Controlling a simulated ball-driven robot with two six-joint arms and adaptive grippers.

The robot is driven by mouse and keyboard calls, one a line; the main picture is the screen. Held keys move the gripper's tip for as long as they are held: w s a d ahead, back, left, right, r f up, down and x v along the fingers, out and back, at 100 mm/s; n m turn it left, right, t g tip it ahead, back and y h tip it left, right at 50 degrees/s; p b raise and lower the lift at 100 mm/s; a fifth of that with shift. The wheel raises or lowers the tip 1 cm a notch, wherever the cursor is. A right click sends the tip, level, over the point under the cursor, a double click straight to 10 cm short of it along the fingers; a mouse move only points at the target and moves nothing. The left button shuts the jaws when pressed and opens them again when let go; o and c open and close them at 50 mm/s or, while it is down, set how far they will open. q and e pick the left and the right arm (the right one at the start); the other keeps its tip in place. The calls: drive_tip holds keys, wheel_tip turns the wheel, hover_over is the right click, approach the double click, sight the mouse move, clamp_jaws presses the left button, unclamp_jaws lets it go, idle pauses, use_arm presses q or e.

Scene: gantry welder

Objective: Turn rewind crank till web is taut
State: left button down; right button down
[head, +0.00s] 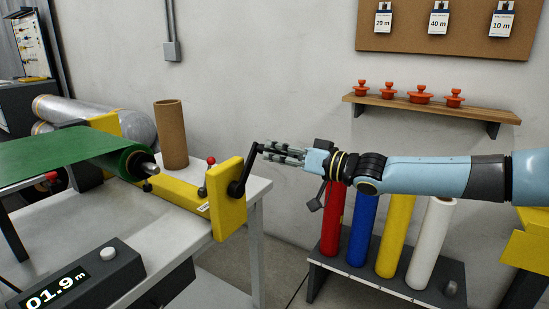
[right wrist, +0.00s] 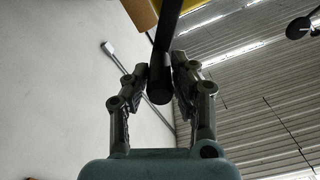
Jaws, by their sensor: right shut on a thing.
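The rewind crank (head: 240,176) is a black arm on the right face of the yellow gearbox housing (head: 229,205); it points up and slightly right. My right gripper (head: 266,152) is shut on the handle at its outer end. In the right wrist view, the black handle (right wrist: 160,82) sits between both fingers. The green web (head: 60,158) runs from the left onto a green roll (head: 136,164) on a metal shaft. The web looks fairly flat, but I cannot tell whether it is taut. A counter (head: 60,288) reads 01.9 m. My left gripper is not in view.
A cardboard tube (head: 171,135) stands upright on the bench behind the roll. A red-knobbed lever (head: 210,161) is beside the housing. Coloured rolls (head: 363,222) stand in a rack below my right arm. A wall shelf (head: 430,106) holds several orange knobs.

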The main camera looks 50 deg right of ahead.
drive_tip(key=shift+w+d+f, duration=0.1)
drive_tip(key=shift+d, duration=0.2)
drive_tip(key=c, duration=1.1)
unclamp_jaws()
drive_tip(key=shift+d+f, duration=0.1)
drive_tip(key=shift+s, duration=0.35)
drive_tip(key=s+d, duration=0.2)
drive_tip(key=s, duration=0.9)
drive_tip(key=shift+s, duration=0.15)
